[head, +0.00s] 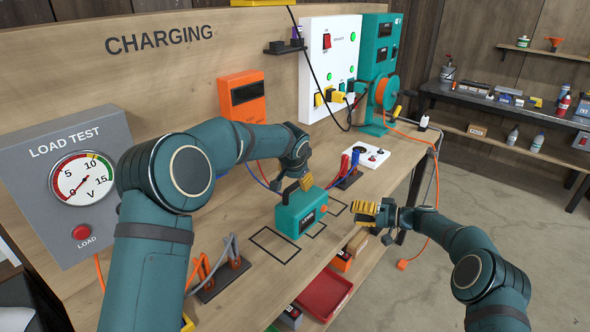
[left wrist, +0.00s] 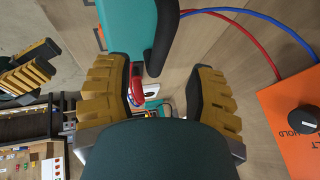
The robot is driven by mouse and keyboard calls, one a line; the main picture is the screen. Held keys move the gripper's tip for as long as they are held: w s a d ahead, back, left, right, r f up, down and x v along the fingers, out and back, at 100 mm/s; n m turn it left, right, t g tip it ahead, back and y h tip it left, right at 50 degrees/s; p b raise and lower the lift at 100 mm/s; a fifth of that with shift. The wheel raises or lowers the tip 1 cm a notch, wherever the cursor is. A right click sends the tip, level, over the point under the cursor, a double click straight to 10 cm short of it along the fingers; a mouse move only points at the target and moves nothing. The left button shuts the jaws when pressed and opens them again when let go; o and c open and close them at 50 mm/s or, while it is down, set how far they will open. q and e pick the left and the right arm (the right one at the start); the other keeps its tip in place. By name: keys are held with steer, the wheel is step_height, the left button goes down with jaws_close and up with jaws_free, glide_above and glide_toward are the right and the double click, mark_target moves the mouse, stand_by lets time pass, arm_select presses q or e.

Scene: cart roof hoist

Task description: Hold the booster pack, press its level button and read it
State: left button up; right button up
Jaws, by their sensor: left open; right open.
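The booster pack (head: 290,217) is a teal box with a dark label on its front side, standing upright on the bench. In the left wrist view its teal body (left wrist: 127,22) and black handle (left wrist: 161,38) show at the top. My left gripper (head: 303,184) is at the top of the pack near the handle; its two yellow fingers (left wrist: 158,95) are spread, with the handle beyond them and not gripped. My right gripper (head: 368,212) is open and empty, to the right of the pack near the bench's front edge.
A grey load test panel (head: 35,163) with a gauge stands at the left. An orange charger (head: 241,95) is on the back wall. Red and blue clamps (head: 350,164) stand behind the pack. Black outlines (head: 272,243) mark bare bench. A red tray (head: 325,293) is on the shelf below.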

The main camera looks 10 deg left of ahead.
mark_target(297, 183)
arm_select(q)
steer(key=x, duration=0.5)
steer(key=shift+w+f, duration=0.15)
steer(key=shift+f, duration=0.15)
jaws_close()
arm_select(e)
jaws_close()
stand_by(1.1)
